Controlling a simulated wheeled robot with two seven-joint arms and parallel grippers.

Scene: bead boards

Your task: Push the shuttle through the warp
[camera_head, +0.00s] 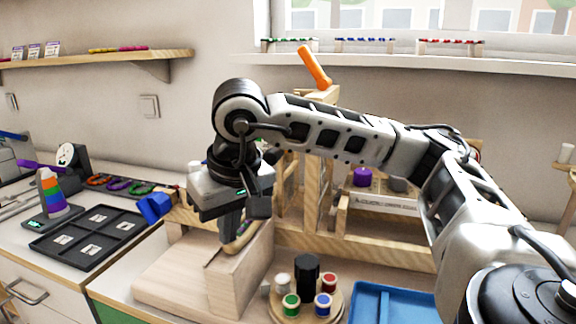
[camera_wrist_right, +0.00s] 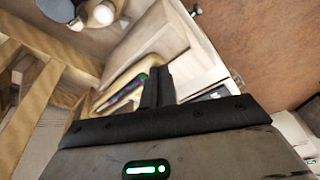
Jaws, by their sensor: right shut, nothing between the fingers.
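The shuttle (camera_head: 241,237) is a pale wooden piece with rounded ends, low beside the wooden loom frame (camera_head: 312,190). In the right wrist view the shuttle (camera_wrist_right: 122,97) shows a dark slot with green and purple in it. My right gripper (camera_head: 232,225) points down at the shuttle and hides part of it in the head view. Its fingers (camera_wrist_right: 158,85) are shut and empty, close beside the shuttle; I cannot tell if they touch it. The warp is mostly hidden behind my right arm. My left gripper is not in view.
A pale wooden block (camera_head: 238,280) stands in front of the loom. A round stand with coloured spools (camera_head: 291,305) and a blue tray (camera_head: 390,305) are at the front right. A black compartment tray (camera_head: 87,237) lies left. An orange handle (camera_head: 314,67) rises above the loom.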

